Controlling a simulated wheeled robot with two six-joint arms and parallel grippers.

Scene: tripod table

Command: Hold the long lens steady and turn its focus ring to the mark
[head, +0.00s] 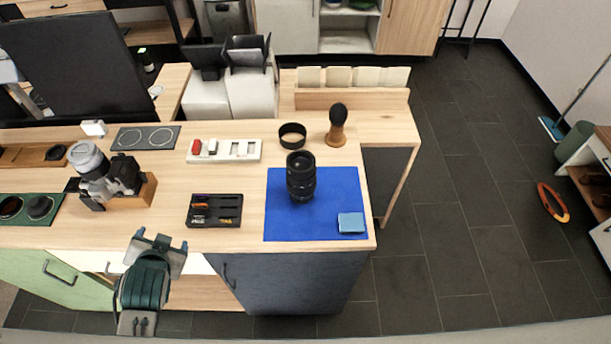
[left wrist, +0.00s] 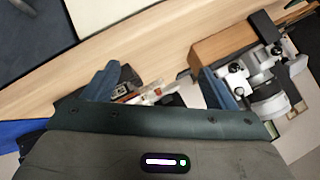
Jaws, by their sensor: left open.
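The long lens (head: 300,178) is black and stands upright on the blue mat (head: 338,192) in the head view. Its ring details and any mark are too small to tell. My left gripper (head: 160,245) is at the table's front edge, left of the mat and well apart from the lens. In the left wrist view my left gripper (left wrist: 160,88) has its fingers spread with nothing held between them. The lens is not visible in the left wrist view. My right gripper is not in view.
A black tray (head: 214,210) of small items lies between my left gripper and the mat. A camera with a pale lens (head: 95,170) stands at the left, by a wooden block. A light blue cloth (head: 351,222), black ring (head: 292,134) and brush (head: 337,125) are near the lens.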

